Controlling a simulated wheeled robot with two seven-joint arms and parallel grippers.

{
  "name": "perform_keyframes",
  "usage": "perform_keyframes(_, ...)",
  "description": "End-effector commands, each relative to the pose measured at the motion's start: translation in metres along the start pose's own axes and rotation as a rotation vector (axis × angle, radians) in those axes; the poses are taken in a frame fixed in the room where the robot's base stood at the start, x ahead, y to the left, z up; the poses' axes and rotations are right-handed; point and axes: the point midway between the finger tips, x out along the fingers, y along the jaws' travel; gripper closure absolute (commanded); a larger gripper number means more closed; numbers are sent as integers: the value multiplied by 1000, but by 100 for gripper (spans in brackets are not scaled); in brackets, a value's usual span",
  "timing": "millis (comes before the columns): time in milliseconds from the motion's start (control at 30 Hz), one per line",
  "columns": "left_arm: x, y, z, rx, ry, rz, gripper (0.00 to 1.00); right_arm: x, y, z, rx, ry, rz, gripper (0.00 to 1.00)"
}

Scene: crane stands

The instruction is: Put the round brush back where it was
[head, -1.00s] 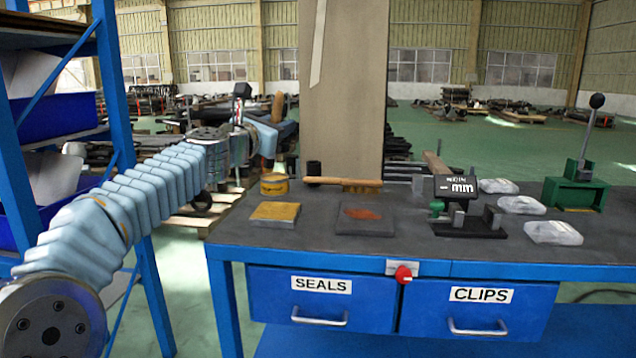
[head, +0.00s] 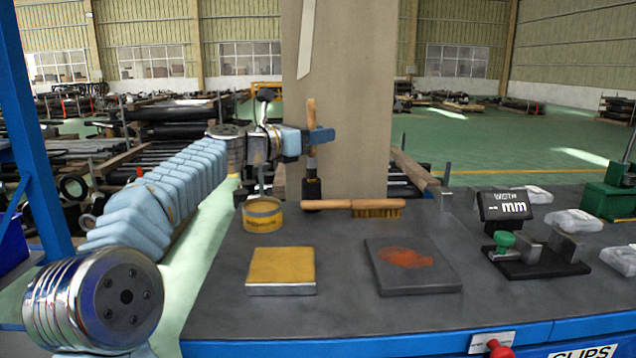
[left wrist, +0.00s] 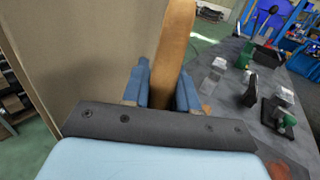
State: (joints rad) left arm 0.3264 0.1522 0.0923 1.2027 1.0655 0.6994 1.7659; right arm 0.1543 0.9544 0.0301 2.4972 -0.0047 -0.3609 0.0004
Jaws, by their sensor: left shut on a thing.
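The round brush (head: 311,111) stands upright in my left gripper (head: 318,136), wooden handle up. The gripper is shut on it, and its blue fingers close around the handle. In the left wrist view the wooden handle (left wrist: 174,52) rises between the two fingers (left wrist: 163,92). Below the fingers the brush's dark lower part lines up with a small black holder (head: 312,190) at the back of the bench. I cannot tell whether the brush tip is inside the holder or just above or behind it. My right gripper is not in view.
A yellow tin (head: 262,216) and a wooden-handled wire brush (head: 350,204) flank the holder closely. A yellow block (head: 281,273) and an orange-stained dark plate (head: 440,280) lie in front. A width gauge (head: 505,207) stands right. A tall brown panel (head: 350,100) rises behind.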

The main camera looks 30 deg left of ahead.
Motion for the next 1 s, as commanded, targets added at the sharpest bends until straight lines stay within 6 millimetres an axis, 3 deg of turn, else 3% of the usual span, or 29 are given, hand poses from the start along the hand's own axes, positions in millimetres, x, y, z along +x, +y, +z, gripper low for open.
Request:
perform_keyframes(33,0,0,-14,0,1,1,100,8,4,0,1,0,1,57)
perform_keyframes(400,0,0,-60,0,0,2,100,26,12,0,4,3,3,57)
perform_keyframes(800,0,0,-64,2,-1,2,100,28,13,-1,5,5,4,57)
perform_keyframes(833,0,0,-64,2,-1,2,71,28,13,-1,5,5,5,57)
perform_keyframes(1000,0,0,-63,2,-1,2,47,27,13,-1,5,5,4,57)
